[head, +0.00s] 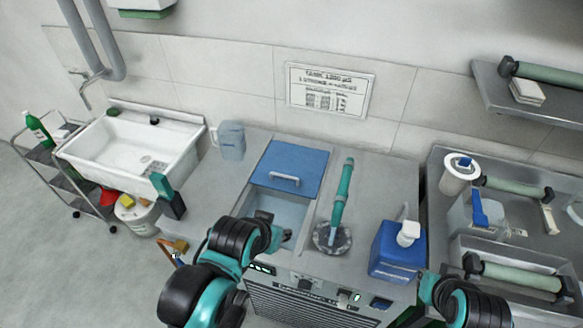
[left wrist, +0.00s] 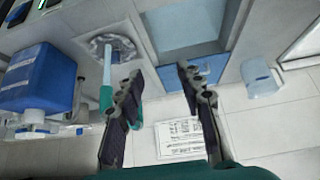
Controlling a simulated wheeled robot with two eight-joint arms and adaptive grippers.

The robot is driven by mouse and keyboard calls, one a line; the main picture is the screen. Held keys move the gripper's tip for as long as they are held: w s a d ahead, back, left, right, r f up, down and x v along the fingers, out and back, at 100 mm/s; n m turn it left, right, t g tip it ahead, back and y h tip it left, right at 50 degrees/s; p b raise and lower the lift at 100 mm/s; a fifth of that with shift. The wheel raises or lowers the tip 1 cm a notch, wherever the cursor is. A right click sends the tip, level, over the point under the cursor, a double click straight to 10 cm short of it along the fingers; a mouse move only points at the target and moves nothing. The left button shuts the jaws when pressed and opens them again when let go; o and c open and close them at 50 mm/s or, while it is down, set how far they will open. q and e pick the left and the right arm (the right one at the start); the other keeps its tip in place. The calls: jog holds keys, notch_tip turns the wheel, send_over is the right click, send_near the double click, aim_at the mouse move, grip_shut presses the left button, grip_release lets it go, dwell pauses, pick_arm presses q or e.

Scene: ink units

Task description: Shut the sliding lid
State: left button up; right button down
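The blue sliding lid (head: 293,160) covers the rear part of the tank in the counter. It has a pale bar handle (head: 284,180) near its front edge. In front of it the tank opening (head: 273,208) is uncovered and shows a pale blue inside. In the left wrist view, part of the blue lid (left wrist: 206,70) shows beyond the opening. My left gripper (left wrist: 158,74) is open with nothing between its fingers. In the head view my left arm reaches over the front of the opening, apart from the handle.
A teal-handled tool (head: 341,195) stands on a round dish right of the tank. A clear jug (head: 231,140) is left of the lid. A white sink (head: 131,146) is further left.

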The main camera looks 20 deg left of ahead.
pick_arm(q)
jog(key=shift+w+r, duration=0.25)
jog(key=c, duration=0.5)
jog(key=shift+g, duration=0.4)
jog(key=w+r, duration=0.1)
jog(key=w, duration=0.1)
jog(key=w+r+p, duration=0.1)
jog(key=w, duration=0.1)
jog(key=w+a+r, duration=0.1)
jog(key=w+r, duration=0.1)
jog(key=shift+w, duration=0.15)
grip_shut()
jog(key=g+p, duration=0.2)
jog(key=p, duration=0.2)
send_over(288, 180)
notch_tip(288, 180, down, 7)
jog(key=b+x, duration=0.2)
jog(key=x, duration=0.7)
jog(key=shift+w+f+b, duration=0.2)
jog(key=shift+f+b, duration=0.1)
jog(key=shift+b, duration=0.1)
jog(key=s, duration=0.4)
jog(key=shift+d+f+b, duration=0.1)
jog(key=shift+f+b, duration=0.05)
jog(key=shift+b, duration=0.2)
jog(key=shift+f, duration=0.1)
